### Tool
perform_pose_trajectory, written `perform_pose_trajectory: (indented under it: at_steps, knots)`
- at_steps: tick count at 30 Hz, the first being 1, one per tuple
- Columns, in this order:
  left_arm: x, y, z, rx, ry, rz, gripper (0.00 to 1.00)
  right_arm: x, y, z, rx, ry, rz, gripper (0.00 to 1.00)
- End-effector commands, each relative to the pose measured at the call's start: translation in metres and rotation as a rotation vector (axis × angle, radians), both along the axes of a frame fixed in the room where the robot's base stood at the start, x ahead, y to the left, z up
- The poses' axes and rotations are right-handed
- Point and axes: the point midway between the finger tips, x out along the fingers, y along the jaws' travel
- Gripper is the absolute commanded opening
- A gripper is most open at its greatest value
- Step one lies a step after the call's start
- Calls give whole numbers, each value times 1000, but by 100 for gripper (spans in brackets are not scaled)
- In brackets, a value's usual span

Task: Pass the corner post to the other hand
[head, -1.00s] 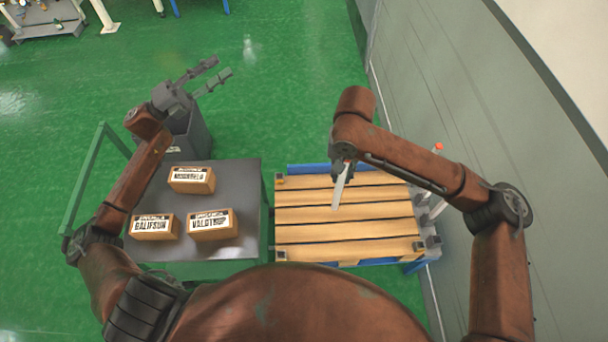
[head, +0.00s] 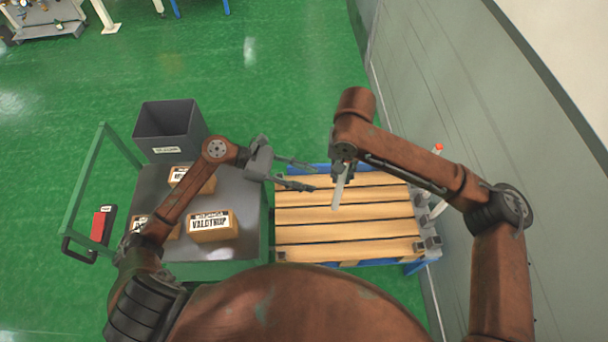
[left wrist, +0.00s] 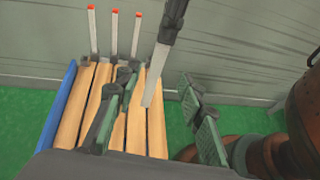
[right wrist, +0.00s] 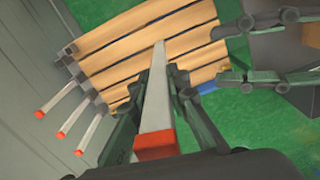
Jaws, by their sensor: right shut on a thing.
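The corner post (head: 340,190) is a pale grey bar with a red end, which shows in the right wrist view (right wrist: 156,110). My right gripper (head: 342,168) is shut on it near the red end, above the pallet, with the pale end pointing down. My left gripper (head: 315,178) is open and empty, just left of the post and apart from it. In the left wrist view the post (left wrist: 153,90) appears between my spread left fingers (left wrist: 160,80). In the right wrist view those open fingers (right wrist: 222,53) are beside the post's pale end.
The wooden pallet (head: 345,215) lies below both grippers. Several similar red-tipped posts (left wrist: 115,35) stand along its wall side. A green-framed cart (head: 245,195) at left carries cartons (head: 212,228) and adjoins a dark bin (head: 165,130). A grey wall (head: 450,120) bounds the right.

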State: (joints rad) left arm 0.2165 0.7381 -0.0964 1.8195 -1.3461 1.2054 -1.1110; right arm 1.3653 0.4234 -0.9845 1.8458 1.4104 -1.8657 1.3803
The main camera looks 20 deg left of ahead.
Motion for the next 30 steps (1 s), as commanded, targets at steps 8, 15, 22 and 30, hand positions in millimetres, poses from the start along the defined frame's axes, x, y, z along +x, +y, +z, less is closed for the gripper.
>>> perform_pose_trajectory:
  at_steps: [8,15,22,30]
  knots:
    - [9,-41,-16,-6,2,-1,36,0,0,0,0,-1,0,0]
    - [18,-79,-32,-6,3,1,36,0,0,0,0,-1,0,0]
    - [23,-99,-41,-4,3,3,36,0,0,0,0,-1,0,0]
    - [24,-103,-43,-3,4,3,36,0,0,0,0,-1,0,0]
